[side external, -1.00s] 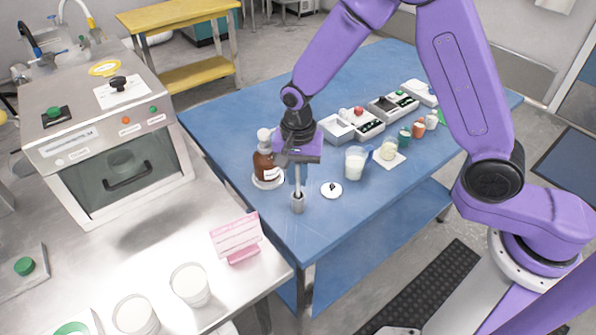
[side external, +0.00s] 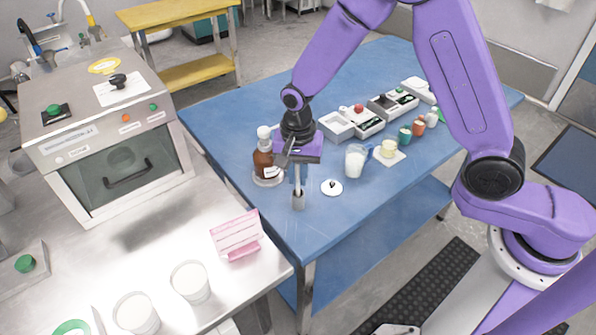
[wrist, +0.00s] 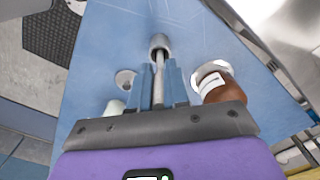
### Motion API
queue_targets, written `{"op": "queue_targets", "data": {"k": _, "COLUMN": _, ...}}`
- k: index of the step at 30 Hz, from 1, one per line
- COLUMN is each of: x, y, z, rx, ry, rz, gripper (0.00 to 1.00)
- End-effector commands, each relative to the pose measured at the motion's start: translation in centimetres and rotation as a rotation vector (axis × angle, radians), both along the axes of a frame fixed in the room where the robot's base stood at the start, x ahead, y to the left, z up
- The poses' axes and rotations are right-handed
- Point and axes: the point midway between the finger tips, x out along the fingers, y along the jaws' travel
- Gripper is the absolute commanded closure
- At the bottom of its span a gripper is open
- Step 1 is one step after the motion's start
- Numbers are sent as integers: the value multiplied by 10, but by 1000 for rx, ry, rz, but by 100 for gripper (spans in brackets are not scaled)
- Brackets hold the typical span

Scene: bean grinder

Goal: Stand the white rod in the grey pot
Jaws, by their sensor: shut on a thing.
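The grey pot (side external: 298,203) is a small cylinder standing upright near the front corner of the blue table. The white rod (side external: 298,173) is thin and close to upright, its lower end at the pot's mouth. In the wrist view the rod (wrist: 159,85) runs between my fingers to the open top of the pot (wrist: 159,41), and its tip appears to be inside the rim. My gripper (wrist: 160,68) is shut on the rod. In the side view my gripper (side external: 299,181) is just above the pot. The rod's depth inside the pot is hidden.
A brown bottle (side external: 264,160) stands close left of my gripper. A white lid (side external: 331,187) and a glass beaker (side external: 355,161) are to the right. Several trays and small jars line the back. A steel bench with a pink card (side external: 236,236) is at front left.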

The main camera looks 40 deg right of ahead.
Motion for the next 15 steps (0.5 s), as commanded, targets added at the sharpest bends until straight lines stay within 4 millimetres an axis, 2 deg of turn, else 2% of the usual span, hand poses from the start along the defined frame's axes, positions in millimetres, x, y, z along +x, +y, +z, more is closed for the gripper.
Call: {"op": "queue_targets", "data": {"k": 15, "x": 0, "y": 0, "z": -5, "rx": 0, "ry": 0, "rz": 0, "gripper": 100}}
